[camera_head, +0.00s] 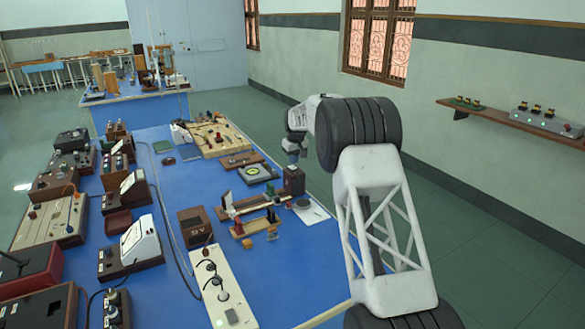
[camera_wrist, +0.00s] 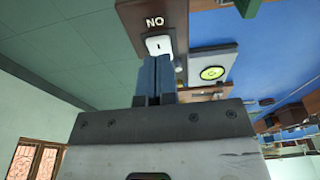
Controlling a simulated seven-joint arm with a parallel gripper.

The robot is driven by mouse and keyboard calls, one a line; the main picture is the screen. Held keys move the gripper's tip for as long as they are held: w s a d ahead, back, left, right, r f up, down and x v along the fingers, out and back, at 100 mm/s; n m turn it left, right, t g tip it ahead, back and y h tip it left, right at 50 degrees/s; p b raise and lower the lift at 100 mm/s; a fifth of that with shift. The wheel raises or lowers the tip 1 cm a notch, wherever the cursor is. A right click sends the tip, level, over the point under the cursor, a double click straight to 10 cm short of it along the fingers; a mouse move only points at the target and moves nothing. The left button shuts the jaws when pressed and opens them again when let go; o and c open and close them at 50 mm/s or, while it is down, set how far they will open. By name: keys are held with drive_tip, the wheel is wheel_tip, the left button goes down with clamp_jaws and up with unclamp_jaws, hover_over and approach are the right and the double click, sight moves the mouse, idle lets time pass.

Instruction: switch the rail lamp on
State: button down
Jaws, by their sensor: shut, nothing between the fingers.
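A dark brown box (camera_head: 294,180), which looks like the rail lamp, stands at the far end of a short wooden rail (camera_head: 252,205) on the blue bench. In the wrist view the brown box (camera_wrist: 149,17) carries a white rocker switch (camera_wrist: 158,44) and an upside-down "ON" label. My gripper (camera_head: 293,158) is shut and empty, just above the box. In the wrist view its blue-grey fingertips (camera_wrist: 158,60) are right at the edge of the switch and overlap it in the picture. I cannot tell whether they touch it.
A plate with a yellow-green disc (camera_wrist: 213,73) lies beside the box. Red and green rail parts (camera_head: 271,213) stand close by. A white meter strip (camera_head: 220,289) and several instruments fill the bench's left side. Open floor lies right of the bench.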

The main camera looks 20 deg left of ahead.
sight(294, 168)
drive_tip(key=shift+f, duration=1.15)
idle(1.1)
drive_tip(key=shift+r, duration=3.5)
drive_tip(key=shift+d+r, duration=0.1)
